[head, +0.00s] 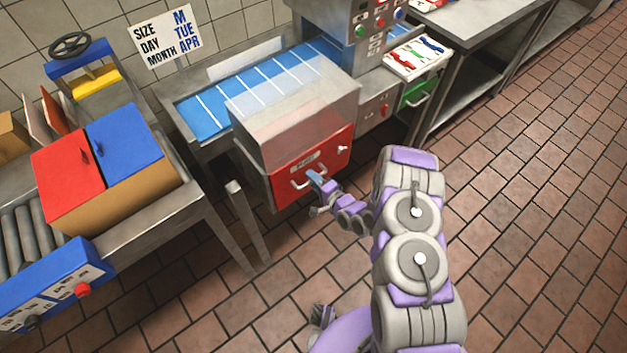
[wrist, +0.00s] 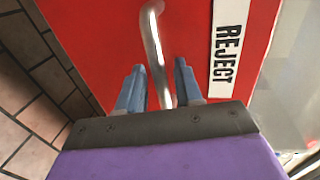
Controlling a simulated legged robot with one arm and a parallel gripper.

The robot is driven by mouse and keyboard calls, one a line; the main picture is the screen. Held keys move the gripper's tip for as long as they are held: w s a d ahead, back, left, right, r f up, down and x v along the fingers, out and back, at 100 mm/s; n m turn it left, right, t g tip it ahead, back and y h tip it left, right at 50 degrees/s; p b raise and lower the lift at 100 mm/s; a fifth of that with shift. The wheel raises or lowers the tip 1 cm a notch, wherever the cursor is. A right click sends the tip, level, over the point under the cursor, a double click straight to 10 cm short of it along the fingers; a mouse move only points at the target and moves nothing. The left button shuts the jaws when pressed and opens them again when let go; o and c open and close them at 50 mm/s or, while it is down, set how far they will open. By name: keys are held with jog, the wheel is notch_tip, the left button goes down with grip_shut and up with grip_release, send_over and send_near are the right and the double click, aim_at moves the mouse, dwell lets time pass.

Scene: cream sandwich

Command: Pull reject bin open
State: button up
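The reject bin (head: 326,172) is a red drawer front under a clear cover, below the blue conveyor. It has a metal handle (head: 293,182) and a white REJECT label, which shows large in the wrist view (wrist: 229,45). My gripper (head: 314,178) is at the right part of the handle. In the wrist view, the metal handle bar (wrist: 154,50) runs between the two blue-grey fingers of my gripper (wrist: 160,82), with gaps on both sides. The fingers are open. I cannot tell from the head view whether the bin is fully closed.
A blue conveyor (head: 255,85) with white stripes runs above the bin. A table leg (head: 248,222) stands to the left of the bin. A box with red and blue lids (head: 125,140) sits on the left table. The tiled floor (head: 540,200) to the right is clear.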

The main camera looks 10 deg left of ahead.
jog(key=shift+w, duration=0.1)
jog(key=shift+c, duration=0.3)
grip_shut()
